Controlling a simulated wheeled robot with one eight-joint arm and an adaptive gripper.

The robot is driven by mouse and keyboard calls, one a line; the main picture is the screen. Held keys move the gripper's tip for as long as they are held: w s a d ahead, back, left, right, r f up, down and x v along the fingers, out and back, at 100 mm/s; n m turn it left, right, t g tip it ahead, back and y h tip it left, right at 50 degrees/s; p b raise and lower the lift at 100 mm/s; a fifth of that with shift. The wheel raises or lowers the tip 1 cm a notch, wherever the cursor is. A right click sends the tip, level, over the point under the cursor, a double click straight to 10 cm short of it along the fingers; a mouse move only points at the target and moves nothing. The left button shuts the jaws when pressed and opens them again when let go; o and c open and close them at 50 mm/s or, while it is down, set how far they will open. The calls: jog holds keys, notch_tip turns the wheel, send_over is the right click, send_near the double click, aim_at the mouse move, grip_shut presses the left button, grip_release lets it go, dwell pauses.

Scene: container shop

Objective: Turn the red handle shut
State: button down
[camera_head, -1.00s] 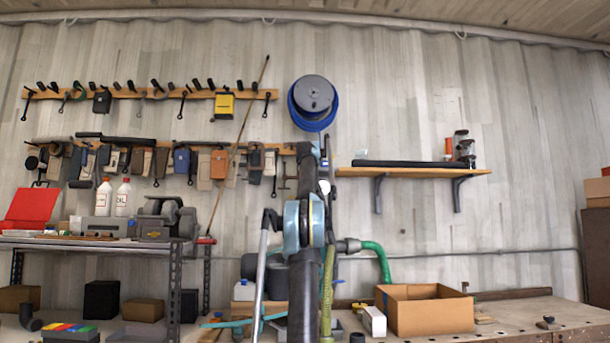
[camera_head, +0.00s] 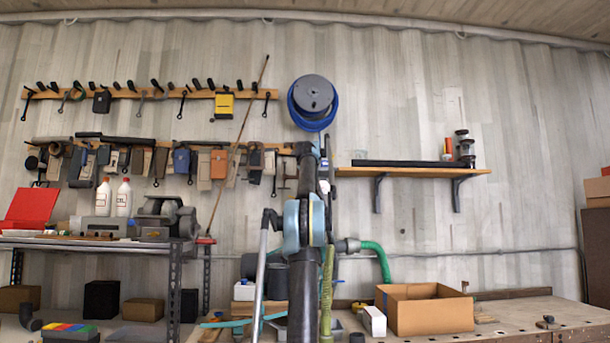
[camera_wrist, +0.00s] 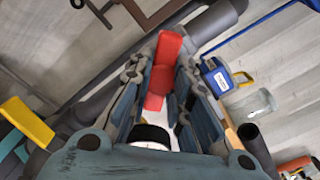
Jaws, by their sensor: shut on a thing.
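The red handle (camera_wrist: 168,58) shows in the wrist view, between the two fingers of my gripper (camera_wrist: 162,92). The fingers are closed on it from both sides. A red part of it runs down between the fingers, and a dark, round-topped piece with a pale side sits lower, near the palm. What the handle is fixed to is mostly hidden by the fingers. In the head view my arm stands upright in the middle and hides the handle, and the gripper cannot be made out clearly.
Dark pipes (camera_wrist: 215,20) run close by the fingers in the wrist view. In the head view a cardboard box (camera_head: 428,312) sits on the bench, with a wall shelf (camera_head: 415,172) above it. A blue hose reel (camera_head: 313,103) and tool racks (camera_head: 150,93) hang on the wall.

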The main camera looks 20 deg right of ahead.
jog(key=shift+a+n, duration=0.15)
jog(key=shift+n, duration=4.85)
jog(key=c, duration=1.5)
grip_release()
jog(key=shift+w+f, duration=0.1)
jog(key=shift+w, duration=0.05)
jog(key=shift+s, duration=0.25)
